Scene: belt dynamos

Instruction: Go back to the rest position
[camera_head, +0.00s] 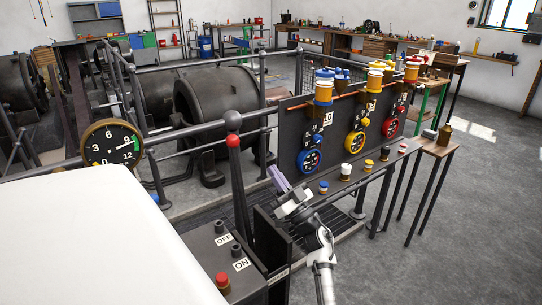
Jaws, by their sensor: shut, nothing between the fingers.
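My gripper (279,180) is in the head view, just right of the red-knobbed lever (233,143). Its fingers are shut with nothing between them. My arm comes up from the bottom edge. The gripper is in front of the dark panel (288,150) and left of the shelf with small knobs. From this one view I cannot tell how far it is from the lever or panel.
The panel bears blue, yellow and red dials (355,142). A control box with ON and OFF labels (240,265) stands at the front. A round gauge (112,146) is at left. Railings and dynamos (215,105) lie behind. The floor (470,230) at right is clear.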

